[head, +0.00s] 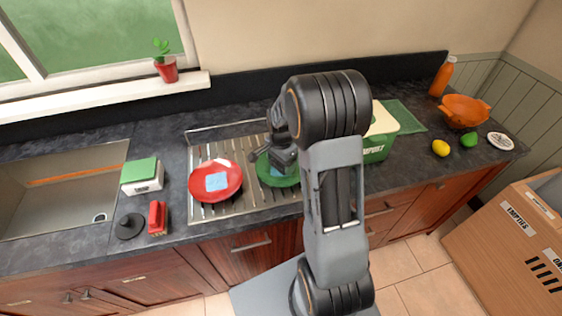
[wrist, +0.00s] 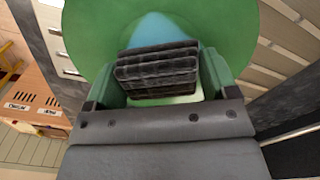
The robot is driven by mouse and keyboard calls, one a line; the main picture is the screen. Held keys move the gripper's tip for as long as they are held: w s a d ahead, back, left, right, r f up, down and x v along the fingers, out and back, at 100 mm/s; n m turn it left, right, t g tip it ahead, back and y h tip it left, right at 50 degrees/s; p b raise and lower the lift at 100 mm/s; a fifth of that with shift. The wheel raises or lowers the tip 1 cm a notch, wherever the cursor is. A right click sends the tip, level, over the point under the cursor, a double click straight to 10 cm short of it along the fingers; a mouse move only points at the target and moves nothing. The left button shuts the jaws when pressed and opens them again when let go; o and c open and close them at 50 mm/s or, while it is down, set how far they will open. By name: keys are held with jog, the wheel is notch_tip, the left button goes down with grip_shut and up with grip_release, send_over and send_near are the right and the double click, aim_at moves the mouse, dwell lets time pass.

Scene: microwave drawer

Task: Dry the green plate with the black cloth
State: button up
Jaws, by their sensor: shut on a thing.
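The green plate (head: 264,172) lies on the metal drainer, right of the red plate. It fills the upper part of the wrist view (wrist: 90,35), with a blue patch (wrist: 158,30) on its surface. My gripper (head: 284,160) is over the green plate. In the wrist view its fingers (wrist: 157,85) are shut on the folded black cloth (wrist: 157,66). The cloth is held over the plate and covers part of the blue patch. I cannot tell whether the cloth touches the plate.
A red plate (head: 228,187) with a blue patch lies on the metal drainer (head: 200,153). A green compost box (head: 378,148) stands to the right. A red brush (head: 157,218) and a green-topped box (head: 142,176) are by the sink (head: 60,190). An orange bowl (head: 465,112) stands far right.

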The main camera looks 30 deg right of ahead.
jog(key=shift+f+b, duration=0.45)
jog(key=shift+f, duration=0.1)
jog(key=shift+d+r, duration=0.1)
jog(key=shift+d, duration=0.05)
jog(key=shift+w+d, duration=0.1)
jog(key=shift+d, duration=0.1)
jog(key=shift+s+a, duration=0.25)
jog(key=shift+a, duration=0.45)
jog(key=shift+w+d, duration=0.2)
jog(key=shift+d, duration=0.5)
jog(key=shift+a, duration=0.15)
